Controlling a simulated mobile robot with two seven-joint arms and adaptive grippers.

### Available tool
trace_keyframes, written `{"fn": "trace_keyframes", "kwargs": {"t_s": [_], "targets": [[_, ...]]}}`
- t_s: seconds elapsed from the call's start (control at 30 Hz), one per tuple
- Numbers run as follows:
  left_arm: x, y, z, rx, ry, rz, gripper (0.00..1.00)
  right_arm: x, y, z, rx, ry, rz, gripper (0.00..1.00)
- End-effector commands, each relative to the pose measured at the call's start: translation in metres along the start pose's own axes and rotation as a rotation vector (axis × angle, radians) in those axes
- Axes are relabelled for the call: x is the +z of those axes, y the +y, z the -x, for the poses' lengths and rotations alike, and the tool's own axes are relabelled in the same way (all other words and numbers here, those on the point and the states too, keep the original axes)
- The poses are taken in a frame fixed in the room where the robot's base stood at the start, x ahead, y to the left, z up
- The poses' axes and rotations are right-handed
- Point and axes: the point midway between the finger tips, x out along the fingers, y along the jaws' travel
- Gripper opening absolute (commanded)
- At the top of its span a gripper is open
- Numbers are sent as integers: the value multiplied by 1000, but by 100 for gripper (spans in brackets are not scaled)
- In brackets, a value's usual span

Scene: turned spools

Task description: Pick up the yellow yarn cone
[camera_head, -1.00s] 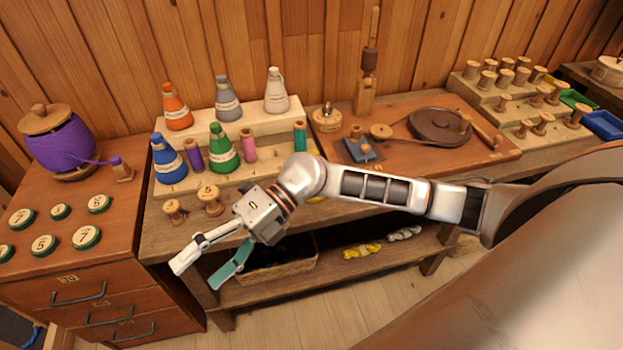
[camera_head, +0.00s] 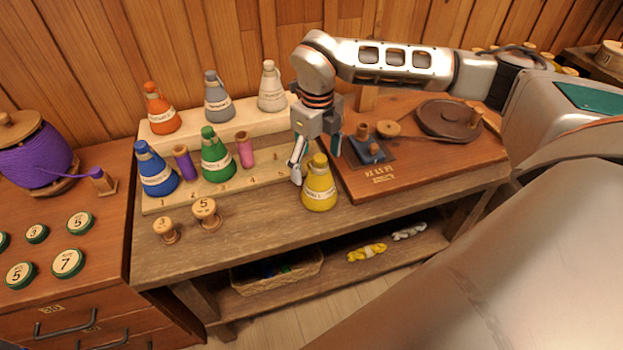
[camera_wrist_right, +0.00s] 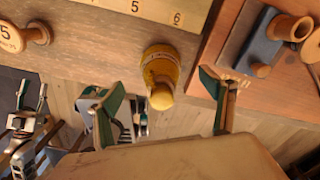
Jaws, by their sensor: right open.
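The yellow yarn cone (camera_head: 319,186) stands upright on the bench top, just left of the wooden winder board, with a white label around it. My left gripper is not in view in the head view.
A stepped rack (camera_head: 262,174) with orange, grey, white, blue and green cones and small spools stands to the left. Two wooden spools (camera_head: 206,214) stand at the front left. The winder board (camera_head: 400,178) lies to the right.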

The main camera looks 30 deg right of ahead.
Motion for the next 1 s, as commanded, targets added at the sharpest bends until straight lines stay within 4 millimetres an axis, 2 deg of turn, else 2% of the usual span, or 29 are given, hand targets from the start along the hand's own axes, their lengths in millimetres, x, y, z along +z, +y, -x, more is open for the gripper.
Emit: {"fn": "trace_keyframes", "kwargs": {"t_s": [0.1, 0.37, 0.6, 0.93, 1.0], "targets": [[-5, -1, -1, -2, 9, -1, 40, -2, 0, -11, 0, 5, -1, 81], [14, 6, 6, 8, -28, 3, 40, -4, -1, -38, 1, 5, -1, 81], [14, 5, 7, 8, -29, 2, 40, -6, -1, -70, 2, 2, 1, 81], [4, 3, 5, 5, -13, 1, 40, -6, -1, -77, 2, 1, 0, 81], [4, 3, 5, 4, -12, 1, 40, -6, -1, -77, 1, 1, 0, 63]]}}
